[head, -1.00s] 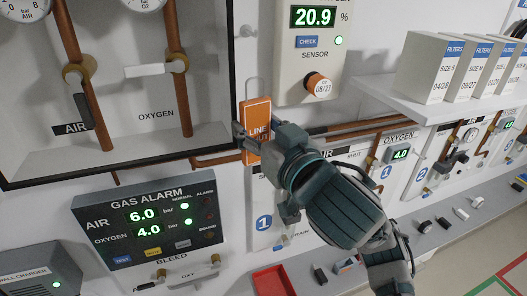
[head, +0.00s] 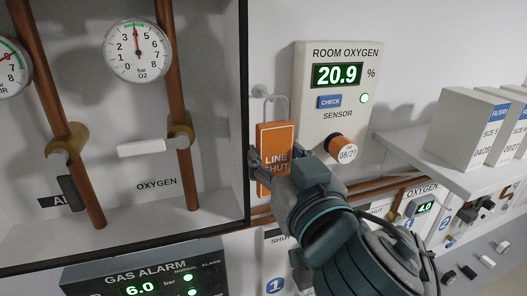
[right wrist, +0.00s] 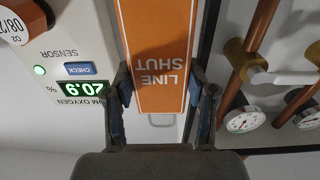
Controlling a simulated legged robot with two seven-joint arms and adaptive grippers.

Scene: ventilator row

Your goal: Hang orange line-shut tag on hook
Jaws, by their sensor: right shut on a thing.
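The orange tag (head: 275,140), marked LINE SHUT, is upright in front of the wall in the head view, with a pale wire loop (head: 287,100) at its top. My right gripper (head: 278,162) is shut on the tag's side edges. The right wrist view also shows the tag (right wrist: 158,45), upside down between the two fingers (right wrist: 160,85). A small white hook (head: 262,92) sticks out of the wall right by the loop's upper left. I cannot tell whether the loop is around the hook or only beside it. My left gripper is not in view.
The room oxygen monitor (head: 338,75) with its sensor knob (head: 342,148) is close on the right. The dark-edged gauge cabinet (head: 246,110) is close on the left. A white shelf (head: 425,155) with filter boxes (head: 465,128) stands further right. Copper pipes run below.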

